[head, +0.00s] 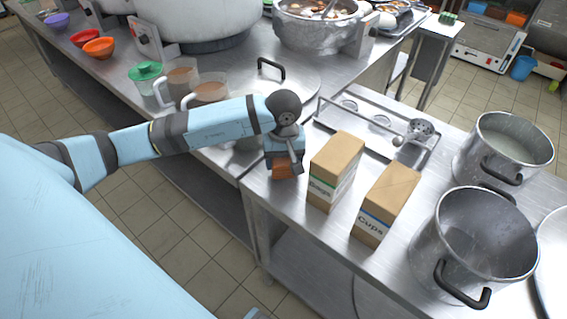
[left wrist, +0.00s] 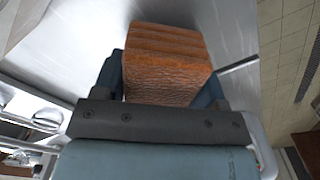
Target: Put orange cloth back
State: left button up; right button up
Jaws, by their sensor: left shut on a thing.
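The orange cloth (head: 284,168) is a folded, brownish-orange block at the left edge of the steel table (head: 312,258). My left gripper (head: 285,158) points down and is shut on it. In the left wrist view the cloth (left wrist: 165,75) sits between the two blue fingers of the gripper (left wrist: 162,90), its layered folds facing the camera. I cannot tell whether the cloth touches the table top. My right gripper is not in view.
Just right of the cloth stand a "Bags" box (head: 336,168) and a "Cups" box (head: 386,202). A metal tray with a ladle (head: 419,129) lies behind. Two pots (head: 470,245) (head: 503,147) are at the right. Measuring jugs (head: 182,80) and a large pot (head: 200,18) stand on the back counter.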

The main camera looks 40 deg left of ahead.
pick_arm(q)
jog(key=shift+f, duration=0.75)
jog(key=o, duration=0.8)
jog(key=shift+o, duration=0.2)
jog(key=shift+r, duration=0.15)
notch_tip(320, 180, up, 12)
jog(key=shift+f+p, duration=0.1)
jog(key=shift+p, duration=0.2)
jog(key=shift+s, duration=0.1)
